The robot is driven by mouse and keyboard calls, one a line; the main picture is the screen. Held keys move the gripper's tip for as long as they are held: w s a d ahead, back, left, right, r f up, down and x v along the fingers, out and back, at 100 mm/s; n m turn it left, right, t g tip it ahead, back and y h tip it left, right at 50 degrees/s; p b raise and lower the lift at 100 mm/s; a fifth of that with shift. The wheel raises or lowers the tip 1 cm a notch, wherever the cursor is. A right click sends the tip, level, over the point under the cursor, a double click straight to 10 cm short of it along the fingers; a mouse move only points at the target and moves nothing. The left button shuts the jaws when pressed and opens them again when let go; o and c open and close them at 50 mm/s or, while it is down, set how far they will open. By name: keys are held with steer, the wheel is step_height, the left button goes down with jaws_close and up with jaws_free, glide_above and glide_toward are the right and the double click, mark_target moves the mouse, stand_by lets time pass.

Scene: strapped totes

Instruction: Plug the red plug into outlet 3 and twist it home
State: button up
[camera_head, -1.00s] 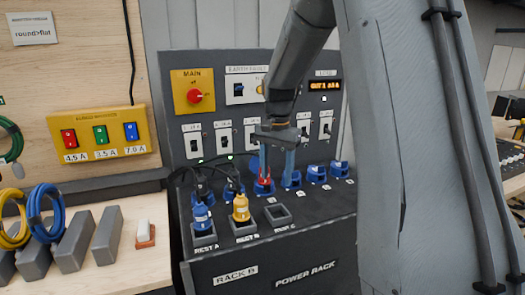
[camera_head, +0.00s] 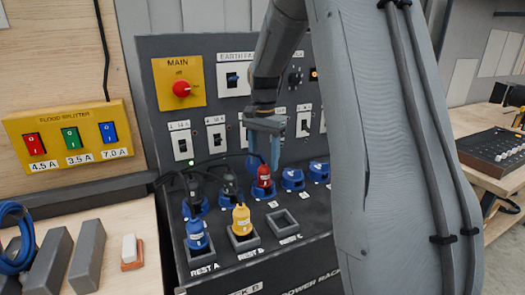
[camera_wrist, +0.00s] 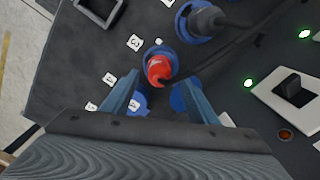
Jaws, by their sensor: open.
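The red plug (camera_head: 263,178) stands upright in a blue ring outlet on the sloped deck of the power rack. In the wrist view the red plug (camera_wrist: 159,69) sits in its blue ring (camera_wrist: 176,50), with a label that looks like 3 (camera_wrist: 134,43) beside it. My gripper (camera_head: 265,150) is open above the red plug, pointing down. In the wrist view its two blue fingers (camera_wrist: 160,84) are spread, with the plug just beyond and between their tips. I see no clear contact. The twist of the plug cannot be told.
A blue plug (camera_head: 196,235) and a yellow plug (camera_head: 241,220) stand in rests at the front; another rest (camera_head: 283,222) is empty. Dark plugs with cables (camera_head: 229,185) fill outlets left of the red one. Empty blue outlets (camera_head: 292,179) lie to its right. Breaker switches (camera_head: 216,138) stand behind.

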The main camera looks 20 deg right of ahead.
mark_target(264, 173)
steer(key=shift+f+p, duration=0.65)
steer(key=shift+f, duration=2.15)
steer(key=c, duration=1.2)
steer(key=shift+m+p, duration=0.3)
steer(key=shift+m, duration=0.7)
steer(key=shift+m+p, duration=0.3)
steer(key=shift+m, duration=0.7)
steer(key=shift+m, duration=0.9)
